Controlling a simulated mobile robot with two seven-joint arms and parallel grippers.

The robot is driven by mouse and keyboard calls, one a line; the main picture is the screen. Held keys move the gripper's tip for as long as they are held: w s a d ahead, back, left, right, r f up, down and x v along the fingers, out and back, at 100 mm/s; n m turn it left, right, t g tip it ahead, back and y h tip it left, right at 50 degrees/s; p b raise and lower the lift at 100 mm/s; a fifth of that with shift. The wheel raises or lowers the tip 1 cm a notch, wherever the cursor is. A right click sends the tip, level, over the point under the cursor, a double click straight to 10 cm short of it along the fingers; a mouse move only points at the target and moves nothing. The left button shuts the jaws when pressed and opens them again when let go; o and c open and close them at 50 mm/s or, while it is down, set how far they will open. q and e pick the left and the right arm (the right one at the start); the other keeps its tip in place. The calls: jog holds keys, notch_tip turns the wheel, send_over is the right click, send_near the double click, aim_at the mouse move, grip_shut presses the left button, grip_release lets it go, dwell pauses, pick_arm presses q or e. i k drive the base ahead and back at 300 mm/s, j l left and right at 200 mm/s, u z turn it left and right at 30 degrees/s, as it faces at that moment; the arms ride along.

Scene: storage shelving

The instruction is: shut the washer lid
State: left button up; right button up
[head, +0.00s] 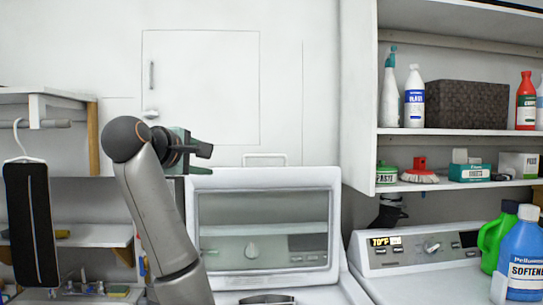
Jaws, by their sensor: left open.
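The washer lid (265,178) stands raised, close to upright, in the middle of the head view. It has a white frame and a large see-through window. The washer's white top (335,292) is at the bottom edge, mostly cut off. My left gripper (207,160) is open and empty at the lid's upper left corner, its fingers pointing right. I cannot tell whether it touches the lid. My right gripper is not in view.
A second white machine (375,268) stands at right, with a blue softener bottle (522,255) and a green jug (495,235) on it. Shelves (455,185) with bottles and a dark basket (466,104) hang above. A hanger with a dark garment (31,225) hangs at left.

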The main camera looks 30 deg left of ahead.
aim_at(284, 179)
jog(key=i+j, duration=0.2)
jog(key=i, duration=0.25)
jog(key=i+j, duration=0.2)
jog(key=i, duration=0.25)
